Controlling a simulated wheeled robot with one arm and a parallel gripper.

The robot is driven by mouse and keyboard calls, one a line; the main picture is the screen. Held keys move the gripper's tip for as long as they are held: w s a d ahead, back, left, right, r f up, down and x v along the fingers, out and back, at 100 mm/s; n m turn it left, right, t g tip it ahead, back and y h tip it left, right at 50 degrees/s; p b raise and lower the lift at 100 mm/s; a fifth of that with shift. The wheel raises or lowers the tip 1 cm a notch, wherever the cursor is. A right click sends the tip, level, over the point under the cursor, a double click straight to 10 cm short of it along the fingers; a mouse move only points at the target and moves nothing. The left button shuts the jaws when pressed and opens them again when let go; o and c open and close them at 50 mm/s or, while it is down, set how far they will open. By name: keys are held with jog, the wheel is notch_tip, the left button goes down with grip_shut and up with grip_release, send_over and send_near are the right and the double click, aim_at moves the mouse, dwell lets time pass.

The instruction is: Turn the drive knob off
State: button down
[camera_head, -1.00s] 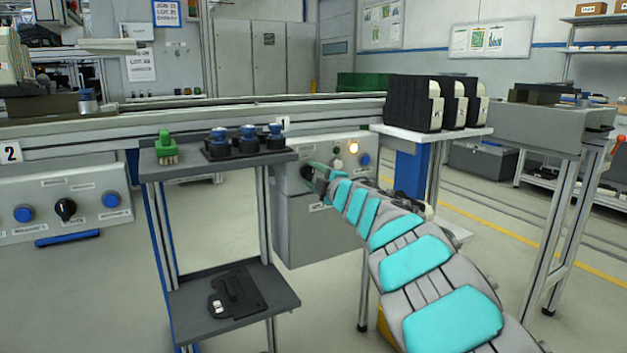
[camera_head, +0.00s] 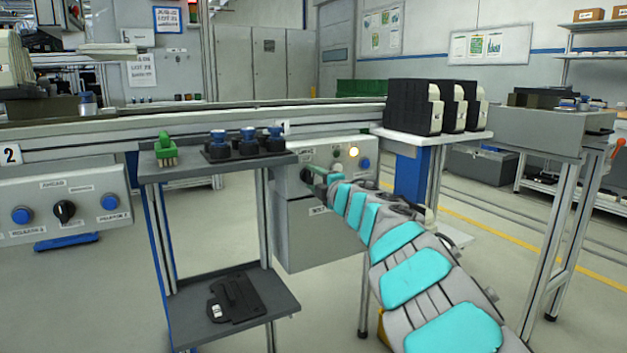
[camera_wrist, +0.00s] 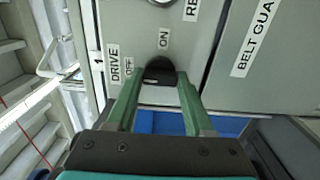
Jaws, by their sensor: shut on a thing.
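The black drive knob (camera_wrist: 160,72) sits on a grey panel in the wrist view, between the two green fingers of my gripper (camera_wrist: 159,88). My gripper is shut on it. The label DRIVE is to its left, OFF beside it on the left, and ON above it. The fingers hide the knob's sides, and I cannot tell exactly where it points. In the head view the knob (camera_head: 306,175) is at the left of the control box (camera_head: 325,231), with my gripper (camera_head: 315,181) at it.
A yellow lamp (camera_head: 353,152) is lit on the box, above a blue button (camera_head: 366,163). A grey shelf stand (camera_head: 217,162) with blue-topped parts is left of my arm. Black and white units (camera_head: 412,104) stand on a white shelf to the right. Another knob panel (camera_head: 64,210) is far left.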

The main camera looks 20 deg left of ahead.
jog(key=shift+c, duration=1.4)
grip_release()
jog(key=shift+f, duration=0.1)
jog(key=shift+s, duration=0.1)
jog(key=v, duration=0.7)
jog(key=shift+s+d+b, duration=0.2)
jog(key=shift+d+b, duration=0.05)
jog(key=shift+b, duration=0.15)
